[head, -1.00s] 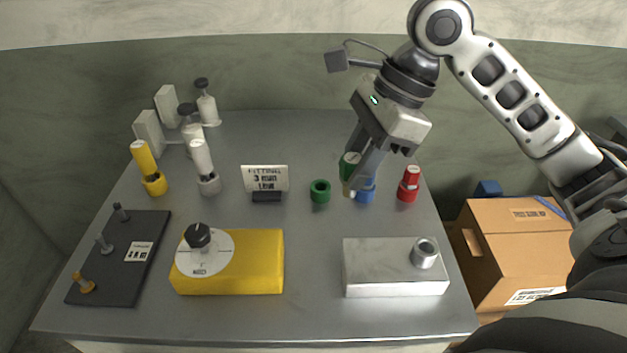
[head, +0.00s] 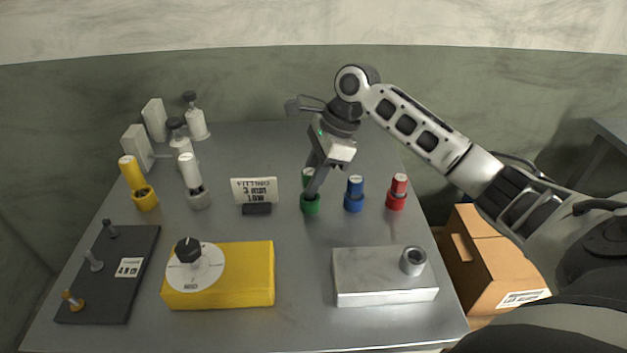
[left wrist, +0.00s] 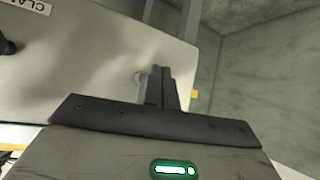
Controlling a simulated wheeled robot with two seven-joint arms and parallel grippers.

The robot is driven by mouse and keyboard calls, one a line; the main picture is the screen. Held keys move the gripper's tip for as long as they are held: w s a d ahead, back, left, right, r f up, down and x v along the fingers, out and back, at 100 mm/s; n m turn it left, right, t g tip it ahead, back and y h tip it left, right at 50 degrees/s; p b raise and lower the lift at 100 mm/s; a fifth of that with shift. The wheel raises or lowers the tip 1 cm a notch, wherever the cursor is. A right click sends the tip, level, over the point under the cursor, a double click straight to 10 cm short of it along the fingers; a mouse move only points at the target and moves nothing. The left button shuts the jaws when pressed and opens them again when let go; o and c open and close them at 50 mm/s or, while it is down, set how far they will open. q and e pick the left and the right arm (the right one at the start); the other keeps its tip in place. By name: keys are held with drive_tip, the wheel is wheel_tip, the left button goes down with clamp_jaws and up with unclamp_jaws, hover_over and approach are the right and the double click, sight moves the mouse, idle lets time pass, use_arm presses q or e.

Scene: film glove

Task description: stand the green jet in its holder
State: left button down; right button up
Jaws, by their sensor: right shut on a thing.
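The green jet (head: 307,174) stands roughly upright between the fingers of my right gripper (head: 311,192), which is shut on it. The fingers cover most of the jet. The green holder (head: 310,207), a short ring on the grey table, is directly beneath. The fingertips are at the holder's top. They hide its opening, so I cannot tell how far the jet's lower end is inside. In the left wrist view my left gripper (left wrist: 162,86) has its fingers close together with nothing seen between them; it is out of the head view.
The blue jet (head: 355,188) and red jet (head: 398,187) stand just right of the green holder. A small sign (head: 254,190) stands close on its left. A yellow box with a dial (head: 245,275) and a metal block (head: 385,280) are nearer the front. Bare table (head: 305,265) lies between these.

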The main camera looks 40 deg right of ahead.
drive_tip(key=shift+f, duration=0.95)
drive_tip(key=shift+f, duration=0.1)
drive_tip(key=o, duration=1)
drive_tip(key=shift+f, duration=0.1)
drive_tip(key=v, duration=1.2)
drive_tip(key=shift+r, duration=0.25)
drive_tip(key=shift+s+f, duration=0.1)
